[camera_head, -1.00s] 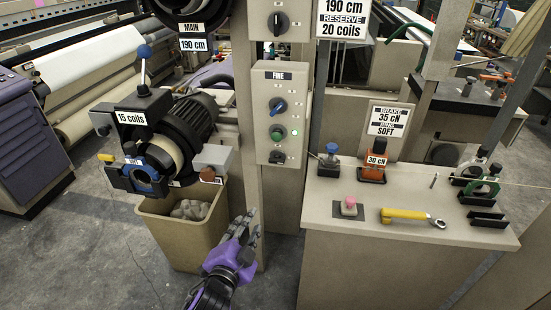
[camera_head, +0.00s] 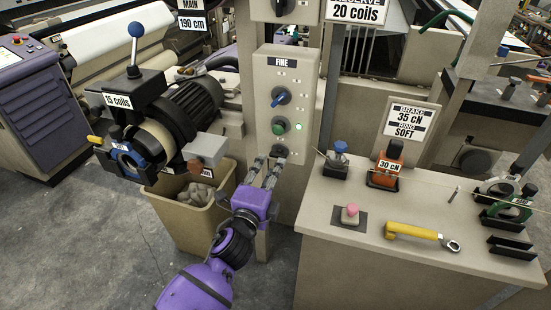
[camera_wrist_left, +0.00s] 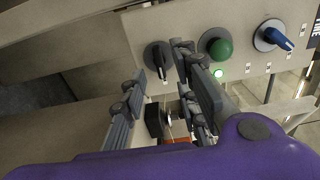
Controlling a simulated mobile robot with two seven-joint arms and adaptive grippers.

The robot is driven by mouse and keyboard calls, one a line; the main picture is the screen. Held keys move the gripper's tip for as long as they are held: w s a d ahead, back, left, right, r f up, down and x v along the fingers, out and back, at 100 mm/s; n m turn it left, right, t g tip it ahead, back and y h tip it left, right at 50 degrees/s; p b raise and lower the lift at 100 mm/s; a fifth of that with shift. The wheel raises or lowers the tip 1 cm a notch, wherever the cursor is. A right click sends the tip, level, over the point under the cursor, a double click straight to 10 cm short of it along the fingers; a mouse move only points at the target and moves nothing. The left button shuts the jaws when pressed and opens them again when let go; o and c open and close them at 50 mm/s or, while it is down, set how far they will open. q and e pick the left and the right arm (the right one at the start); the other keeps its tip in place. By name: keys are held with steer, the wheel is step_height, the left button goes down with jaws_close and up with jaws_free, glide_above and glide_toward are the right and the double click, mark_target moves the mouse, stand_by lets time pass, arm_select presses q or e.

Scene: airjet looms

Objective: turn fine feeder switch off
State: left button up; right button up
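The FINE panel (camera_head: 284,105) is a beige box on the post. It carries a blue rotary switch (camera_head: 281,97), a green button (camera_head: 279,127) with a lit green lamp beside it, and a dark knob (camera_head: 279,151) at the bottom. My left gripper (camera_head: 265,168) is open and empty, its fingertips just below and in front of the dark knob. In the left wrist view, the dark knob (camera_wrist_left: 158,57) shows beyond the open fingers (camera_wrist_left: 163,100), with the green button (camera_wrist_left: 221,48) and blue switch (camera_wrist_left: 272,37) to its right. Whether a finger touches the panel is unclear.
The feeder (camera_head: 185,115) with its "15 coils" label is left of the panel, above a tan bin (camera_head: 172,211). Another panel is above.

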mark_target(277, 157)
arm_select(q)
steer(key=shift+x, duration=2.6)
steer(key=shift+d, duration=0.1)
jaws_close()
